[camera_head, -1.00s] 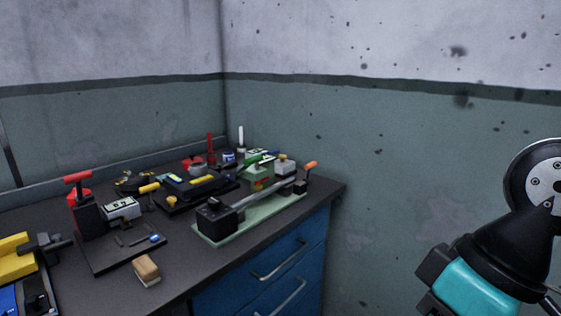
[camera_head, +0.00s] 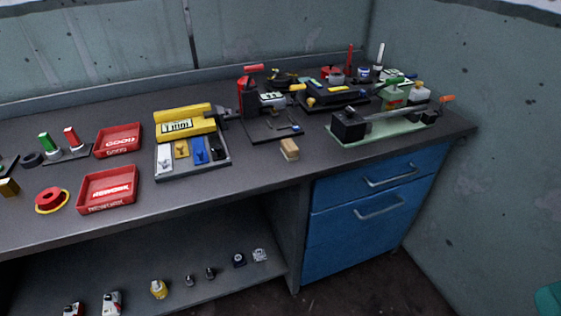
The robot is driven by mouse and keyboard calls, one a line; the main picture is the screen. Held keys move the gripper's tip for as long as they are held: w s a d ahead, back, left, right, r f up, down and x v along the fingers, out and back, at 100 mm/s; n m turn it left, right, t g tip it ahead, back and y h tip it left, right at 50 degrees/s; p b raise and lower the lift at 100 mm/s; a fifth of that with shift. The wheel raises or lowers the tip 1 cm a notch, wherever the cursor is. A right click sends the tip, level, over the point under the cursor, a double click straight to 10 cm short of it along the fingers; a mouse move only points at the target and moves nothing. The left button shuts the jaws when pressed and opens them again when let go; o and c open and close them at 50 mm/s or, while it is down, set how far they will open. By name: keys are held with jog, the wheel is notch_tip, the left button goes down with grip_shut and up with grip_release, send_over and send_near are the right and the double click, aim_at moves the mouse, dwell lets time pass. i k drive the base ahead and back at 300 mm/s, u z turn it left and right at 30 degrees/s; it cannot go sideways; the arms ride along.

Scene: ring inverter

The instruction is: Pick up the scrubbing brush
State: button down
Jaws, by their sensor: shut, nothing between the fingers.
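The scrubbing brush looks like the small tan and brown block (camera_head: 289,149) on the dark workbench (camera_head: 250,190), near its front edge. It lies just in front of a black fixture plate (camera_head: 268,129) and apart from it. Nothing touches or covers it. My gripper is out of view. Only a small teal piece of my arm shows at the bottom right corner, far from the brush.
A green-based lever fixture (camera_head: 385,128) stands right of the brush. A yellow fixture with coloured blocks (camera_head: 192,150) and red trays (camera_head: 107,188) stand left. Blue drawers (camera_head: 360,220) are below. A lower shelf (camera_head: 205,282) holds several small parts. The bench front near the brush is clear.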

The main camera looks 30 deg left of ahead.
aim_at(289, 148)
jog(key=u, duration=0.85)
jog(key=i, duration=0.3)
jog(key=u, duration=0.25)
